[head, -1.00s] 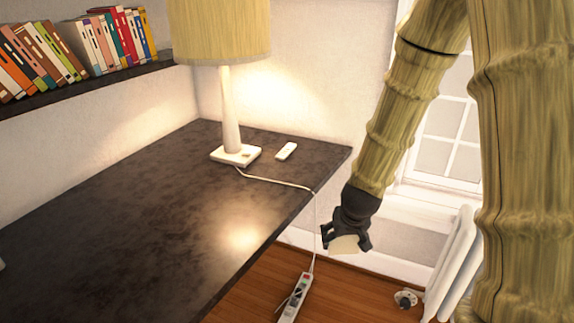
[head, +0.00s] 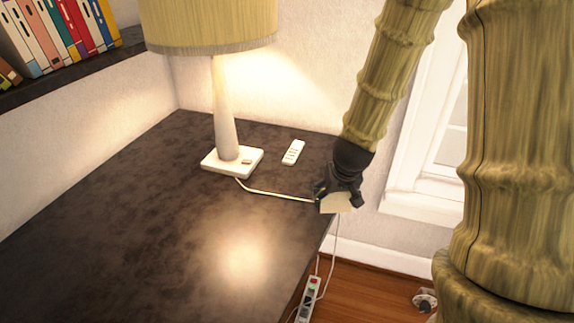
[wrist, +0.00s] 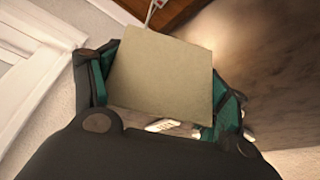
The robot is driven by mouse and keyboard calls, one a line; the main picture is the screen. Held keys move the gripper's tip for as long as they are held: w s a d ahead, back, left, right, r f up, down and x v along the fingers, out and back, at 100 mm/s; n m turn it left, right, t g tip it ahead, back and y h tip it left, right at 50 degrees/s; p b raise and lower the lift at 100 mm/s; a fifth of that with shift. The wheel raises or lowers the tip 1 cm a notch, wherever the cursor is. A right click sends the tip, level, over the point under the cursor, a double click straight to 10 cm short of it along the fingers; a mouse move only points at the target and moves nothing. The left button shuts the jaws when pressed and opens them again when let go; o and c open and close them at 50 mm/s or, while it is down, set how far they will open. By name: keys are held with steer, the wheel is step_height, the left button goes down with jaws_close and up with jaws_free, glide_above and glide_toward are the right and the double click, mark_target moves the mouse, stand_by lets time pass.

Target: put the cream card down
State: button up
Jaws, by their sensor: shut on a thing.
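The cream card (head: 337,203) is a small flat pale square held in my gripper (head: 338,196). In the head view my gripper appears at the right edge of the dark table (head: 150,220), with the card at its lower end. In the wrist view the card (wrist: 163,72) fills the space between the two green-lined fingers of my gripper (wrist: 165,90), which are shut on it. The dark tabletop shows beyond the card there. I cannot tell how high the card is above the table edge.
A lamp (head: 226,125) with a white base stands towards the back of the table, its cord running to the right edge. A white remote (head: 293,152) lies beside it. A power strip (head: 309,297) is on the wooden floor. The table's near middle is clear.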

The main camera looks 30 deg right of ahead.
steer(key=shift+w+r, duration=0.2)
steer(key=shift+w, duration=0.45)
steer(key=p, duration=0.3)
glide_above(300, 184)
steer(key=s, duration=0.2)
steer(key=shift+a+f, duration=0.35)
steer(key=shift+f, duration=0.4)
steer(key=shift+w+r, duration=0.1)
steer(key=shift+w, duration=0.3)
steer(key=shift+w+f, duration=0.1)
steer(key=shift+f, duration=1.8)
steer(key=shift+f, duration=0.1)
steer(key=o, duration=0.7)
steer(key=v, duration=1.2)
